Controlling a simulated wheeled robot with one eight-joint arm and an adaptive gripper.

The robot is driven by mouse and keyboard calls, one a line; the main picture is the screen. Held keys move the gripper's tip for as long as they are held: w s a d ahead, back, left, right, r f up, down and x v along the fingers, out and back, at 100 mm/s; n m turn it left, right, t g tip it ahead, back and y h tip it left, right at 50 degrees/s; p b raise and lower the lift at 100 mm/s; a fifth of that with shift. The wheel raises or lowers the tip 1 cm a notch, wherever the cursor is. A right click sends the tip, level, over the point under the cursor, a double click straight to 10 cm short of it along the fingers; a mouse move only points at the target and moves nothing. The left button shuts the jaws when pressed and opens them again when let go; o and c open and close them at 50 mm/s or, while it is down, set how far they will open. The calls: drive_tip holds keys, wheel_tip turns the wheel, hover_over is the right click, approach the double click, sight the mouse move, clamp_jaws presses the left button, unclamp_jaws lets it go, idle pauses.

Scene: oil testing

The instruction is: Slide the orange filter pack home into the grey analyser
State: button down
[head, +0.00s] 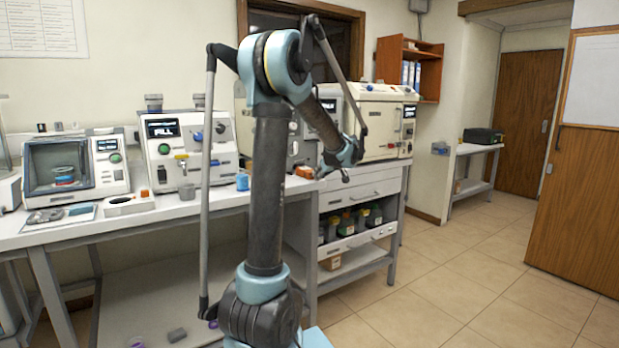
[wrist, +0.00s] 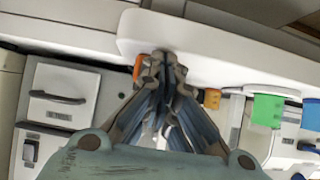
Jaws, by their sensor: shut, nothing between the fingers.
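The orange filter pack (head: 304,171) shows as a small orange block at bench height, at the front of the grey analyser (head: 297,148). My arm hides much of the analyser. How deep the pack sits in it I cannot tell. My gripper (head: 322,173) is just right of the pack in the head view, pointing down and left. In the wrist view my gripper (wrist: 163,63) has its fingertips together and empty. An orange edge (wrist: 138,68) shows close beside the fingertips on the left, partly hidden by them. Whether they touch it I cannot tell.
A cream machine with a FILL screen (head: 180,150) and a small glass-fronted unit (head: 75,165) stand on the bench left. A blue cup (head: 242,181) is near the bench edge. A drawer cabinet (head: 360,193) is at right. The floor (head: 470,280) to the right is clear.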

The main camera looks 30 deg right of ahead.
sight(310, 170)
drive_tip(key=shift+w+a+f, duration=0.1)
drive_tip(key=shift+w+a, duration=0.05)
drive_tip(key=shift+w, duration=1.45)
drive_tip(key=shift+w+a, duration=0.15)
drive_tip(key=shift+w, duration=1.45)
drive_tip(key=f+v, duration=0.1)
drive_tip(key=v, duration=0.7)
drive_tip(key=shift+s+r, duration=0.25)
drive_tip(key=shift+s, duration=0.4)
drive_tip(key=shift+d, duration=0.1)
